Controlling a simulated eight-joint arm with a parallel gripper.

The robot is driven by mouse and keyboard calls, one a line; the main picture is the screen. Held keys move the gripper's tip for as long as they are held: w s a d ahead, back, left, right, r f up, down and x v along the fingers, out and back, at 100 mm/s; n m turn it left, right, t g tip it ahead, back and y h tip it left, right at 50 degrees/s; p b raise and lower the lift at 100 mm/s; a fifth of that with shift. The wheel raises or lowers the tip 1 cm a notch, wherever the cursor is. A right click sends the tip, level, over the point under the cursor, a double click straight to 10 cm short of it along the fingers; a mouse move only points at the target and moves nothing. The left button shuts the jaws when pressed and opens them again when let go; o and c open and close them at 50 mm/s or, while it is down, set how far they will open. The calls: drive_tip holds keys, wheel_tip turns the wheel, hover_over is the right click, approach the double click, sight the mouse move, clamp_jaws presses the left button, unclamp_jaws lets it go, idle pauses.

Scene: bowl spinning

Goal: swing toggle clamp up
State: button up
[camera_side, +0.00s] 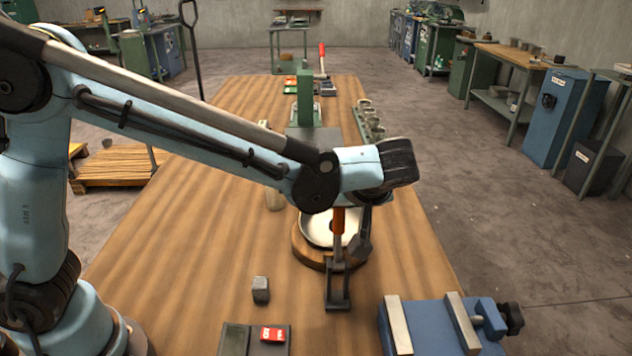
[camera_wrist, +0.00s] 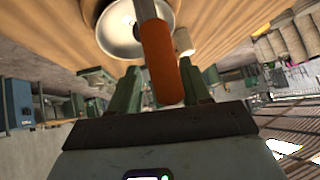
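The toggle clamp (camera_side: 338,296) stands on the wooden table in the side view. Its orange handle (camera_side: 338,222) points upward, and its top is hidden behind my arm's end. In the wrist view the orange handle (camera_wrist: 160,62) reaches down between the two green fingers of my gripper (camera_wrist: 160,85). The fingers lie on either side of it, close to its sides; I cannot tell if they touch it. In the side view my gripper is mostly hidden behind the wrist. A white bowl (camera_side: 313,230) sits on a round wooden base (camera_side: 308,255) behind the clamp. The bowl (camera_wrist: 118,32) also shows in the wrist view.
A blue vise (camera_side: 430,325) stands at the front right. A small grey block (camera_side: 261,289) lies left of the clamp. A dark box with a red label (camera_side: 272,334) is at the front edge. A green machine (camera_side: 305,105) stands farther back. The table's left side is clear.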

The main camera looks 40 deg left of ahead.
wheel_tip(320, 180, down, 3)
drive_tip(key=w+a+g+h, duration=0.2)
drive_tip(key=g+h, duration=0.1)
drive_tip(key=w+v, duration=0.1)
drive_tip(key=v, duration=1.1)
drive_tip(key=w+a+f+m+h, duration=0.1)
drive_tip(key=a+m+h, duration=0.1)
drive_tip(key=a, duration=1)
drive_tip(key=a+f+m+t+h, duration=0.1)
drive_tip(key=a+f+m+h, duration=0.1)
drive_tip(key=a, duration=1)
drive_tip(key=shift+w+f+h, duration=0.35)
drive_tip(key=shift+w+h, duration=0.05)
